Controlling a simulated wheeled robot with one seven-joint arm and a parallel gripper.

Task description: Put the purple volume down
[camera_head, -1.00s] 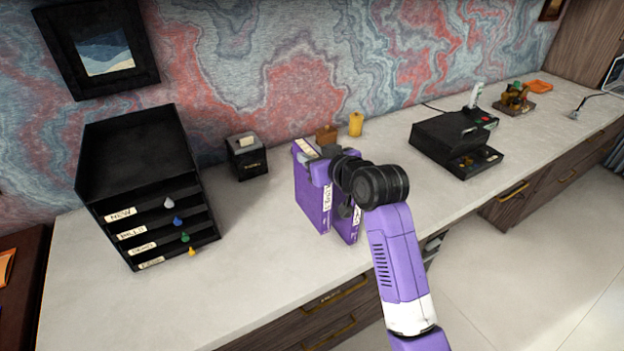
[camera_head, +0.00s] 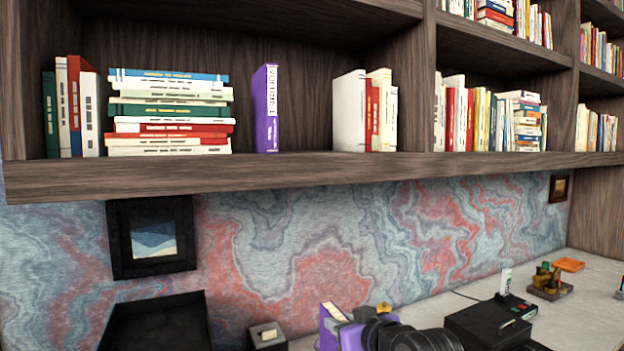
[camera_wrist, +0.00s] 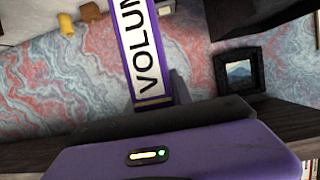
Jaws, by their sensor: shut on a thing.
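A purple volume (camera_wrist: 146,55) with a white spine label reading "VOLUM" stands out from my gripper in the wrist view. In the head view the top of a purple volume (camera_head: 328,338) shows at the bottom edge, at my gripper (camera_head: 350,316). My gripper is shut on the volume. Its lower part and the desk under it are out of the head view. Another purple volume (camera_head: 265,110) stands upright on the shelf (camera_head: 300,172), between a stack of lying books and a few upright ones.
There is free shelf space on both sides of the shelved purple volume. A black tray unit (camera_head: 155,322), a small black box (camera_head: 267,336) and a black device (camera_head: 490,325) stand on the desk below. A framed picture (camera_head: 152,237) hangs on the wall.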

